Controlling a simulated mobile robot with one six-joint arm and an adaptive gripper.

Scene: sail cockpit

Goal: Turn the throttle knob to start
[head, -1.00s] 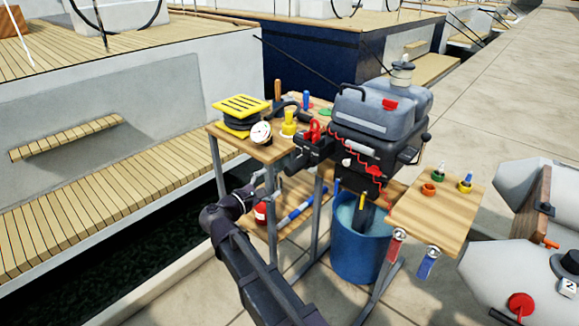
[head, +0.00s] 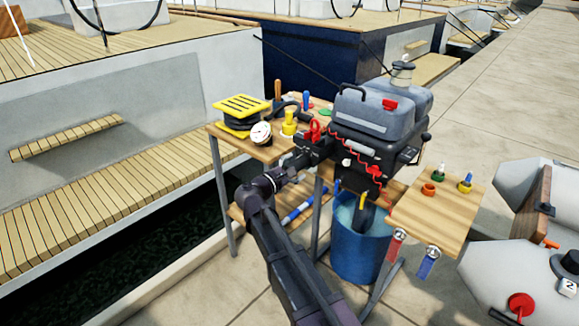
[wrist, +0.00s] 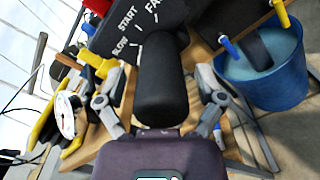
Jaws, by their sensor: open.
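The throttle knob (wrist: 160,85) is a thick black cylinder in the wrist view. It points toward the camera from a black panel (wrist: 130,28) marked SLOW, START and FAST in white, with white tick lines. I cannot tell which mark the knob is set to. My gripper (wrist: 158,98) is open, with one grey finger on each side of the knob; I cannot tell whether they touch it. In the head view my gripper (head: 299,168) is at the front of the black outboard motor (head: 364,150), and the knob is mostly hidden there.
A yellow-topped reel (head: 240,108) and a white gauge (head: 261,133) stand on the wooden bench left of the motor. A blue bucket (head: 358,250) is below the motor. A small wooden shelf (head: 430,212) with coloured pegs juts out at right.

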